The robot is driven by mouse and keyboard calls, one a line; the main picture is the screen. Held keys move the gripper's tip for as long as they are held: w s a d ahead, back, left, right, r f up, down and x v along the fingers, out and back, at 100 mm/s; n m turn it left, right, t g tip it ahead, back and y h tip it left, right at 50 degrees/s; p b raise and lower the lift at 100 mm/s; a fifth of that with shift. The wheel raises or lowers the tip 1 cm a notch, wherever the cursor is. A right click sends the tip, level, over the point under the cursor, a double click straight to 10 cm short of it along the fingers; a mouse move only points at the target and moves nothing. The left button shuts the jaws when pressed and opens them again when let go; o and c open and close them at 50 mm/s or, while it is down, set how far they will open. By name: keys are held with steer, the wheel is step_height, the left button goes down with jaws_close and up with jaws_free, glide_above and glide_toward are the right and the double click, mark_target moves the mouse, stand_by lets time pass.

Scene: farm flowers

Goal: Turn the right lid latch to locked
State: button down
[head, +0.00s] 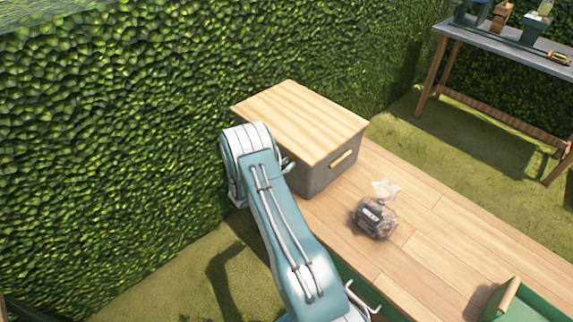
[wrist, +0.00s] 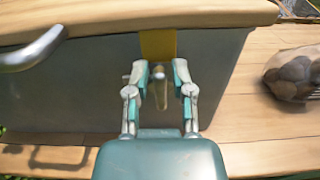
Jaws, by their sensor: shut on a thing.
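The storage box (head: 318,180) is grey with a pale wooden lid (head: 300,118) lying closed on it. In the wrist view, the lid edge (wrist: 110,18) runs along the top, above the grey front wall (wrist: 75,90). The right lid latch (wrist: 161,92) is a small metal lever pointing down, below a yellow strip (wrist: 158,44). My gripper (wrist: 161,76) is at the latch, its two fingers on either side, shut on it. The fingers partly hide the latch, so the exact contact is unclear. In the head view, my arm hides the gripper and latch.
A silvery curved bar (wrist: 35,50) sticks out from the wall, left of my gripper. A bag of bulbs (head: 376,212) stands on the wooden bench (head: 440,230). A green tray (head: 530,300) is at the lower right. A hedge rises behind the box.

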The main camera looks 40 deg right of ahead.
steer(key=shift+m, duration=0.3)
steer(key=m, duration=0.3)
steer(key=shift+s+f+m, duration=0.15)
steer(key=shift+s+m, duration=0.05)
steer(key=shift+m, duration=0.1)
steer(key=shift+s+f+m, duration=0.15)
steer(key=shift+f+m, duration=0.1)
steer(key=shift+m, duration=2)
steer(key=shift+s+f+m, duration=0.2)
steer(key=shift+f+m, duration=0.05)
steer(key=shift+m, duration=1.95)
steer(key=shift+s+f+m, duration=0.15)
steer(key=shift+f+m, duration=0.1)
steer(key=shift+m, duration=2)
steer(key=c, duration=0.6)
jaws_free()
steer(key=shift+w, duration=0.1)
